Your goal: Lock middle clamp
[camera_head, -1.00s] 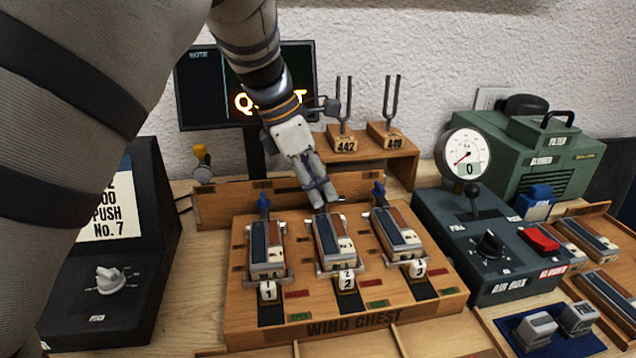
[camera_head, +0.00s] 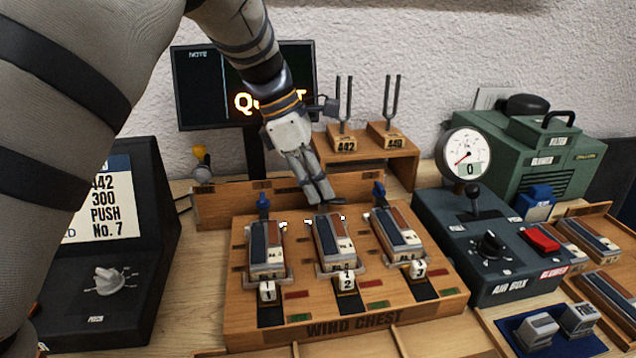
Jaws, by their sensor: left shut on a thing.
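The wind chest (camera_head: 352,325) is a wooden board holding three reed blocks with dark and brown tops. The middle block (camera_head: 333,243) sits above the white "2" tag (camera_head: 346,283). Blue clamp levers stand upright behind the left block (camera_head: 263,205) and the right block (camera_head: 379,192). The middle clamp's lever is hidden by my left gripper (camera_head: 320,197), which comes down from above behind the middle block. Its fingers are shut at the middle clamp's place, with the lever apparently between them. My right gripper is not in view.
A black screen (camera_head: 195,95) and a wooden stand (camera_head: 400,150) with two tuning forks are behind. The air box (camera_head: 480,270) with gauge stands right. A dark console (camera_head: 120,310) with a knob stands left. A blue tray (camera_head: 560,345) lies front right.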

